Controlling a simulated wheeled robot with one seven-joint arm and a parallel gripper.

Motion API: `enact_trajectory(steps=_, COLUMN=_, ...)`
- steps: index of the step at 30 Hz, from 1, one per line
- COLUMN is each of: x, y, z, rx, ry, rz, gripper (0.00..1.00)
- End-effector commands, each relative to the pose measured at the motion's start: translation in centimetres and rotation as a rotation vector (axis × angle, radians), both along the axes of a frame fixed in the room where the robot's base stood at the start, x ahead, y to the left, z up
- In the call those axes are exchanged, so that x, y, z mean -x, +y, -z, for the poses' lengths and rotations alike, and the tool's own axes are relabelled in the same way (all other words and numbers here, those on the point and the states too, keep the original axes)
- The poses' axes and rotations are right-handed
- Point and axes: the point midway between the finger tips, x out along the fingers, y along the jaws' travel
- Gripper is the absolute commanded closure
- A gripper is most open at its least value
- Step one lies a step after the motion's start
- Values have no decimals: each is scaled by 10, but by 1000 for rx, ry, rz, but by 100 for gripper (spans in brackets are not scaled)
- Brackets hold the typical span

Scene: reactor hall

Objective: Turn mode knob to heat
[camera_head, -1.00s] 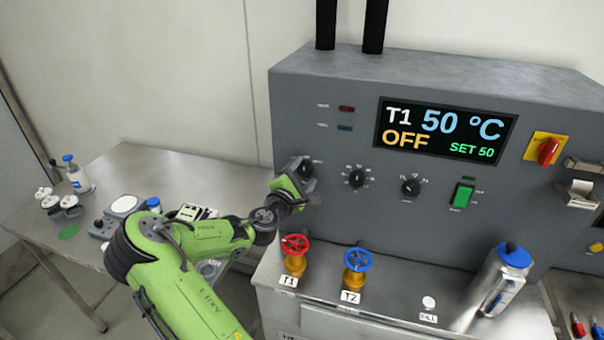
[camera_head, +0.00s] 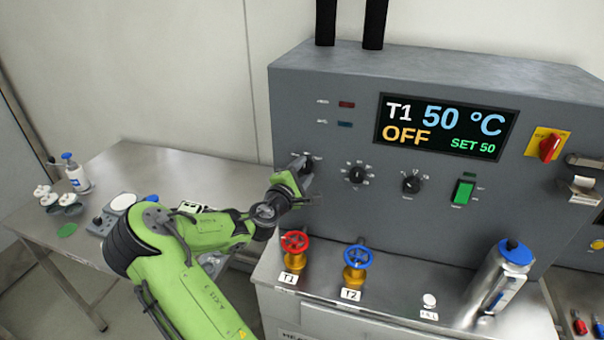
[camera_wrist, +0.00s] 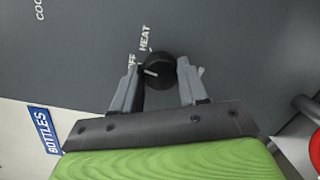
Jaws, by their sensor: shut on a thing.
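The mode knob (camera_wrist: 157,72) is a black round knob on the grey panel, with a pale pointer line. In the wrist view it sits between the two grey fingers of my gripper (camera_wrist: 160,78), which is shut on it. The label HEAT shows just above the knob, part of OFF shows to its left, and COOL is at the upper left. In the head view my gripper (camera_head: 303,170) is at the left end of the panel's knob row and largely hides the knob. The display (camera_head: 445,130) reads T1 50 °C, OFF, SET 50.
Two other black knobs (camera_head: 356,174) and a green switch (camera_head: 463,192) are to the right. A red valve wheel (camera_head: 295,242) and a blue one (camera_head: 358,257) stand below. A metal bottle (camera_head: 500,275) stands at the right. A side table (camera_head: 130,165) is at the left.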

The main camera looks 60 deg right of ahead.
Motion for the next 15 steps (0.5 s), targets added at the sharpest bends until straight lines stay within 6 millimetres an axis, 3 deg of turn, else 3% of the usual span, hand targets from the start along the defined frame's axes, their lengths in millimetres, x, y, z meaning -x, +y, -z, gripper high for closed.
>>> enact_trajectory(steps=15, x=1, y=0, z=3, rx=-70, ry=-448, rz=1, gripper=88)
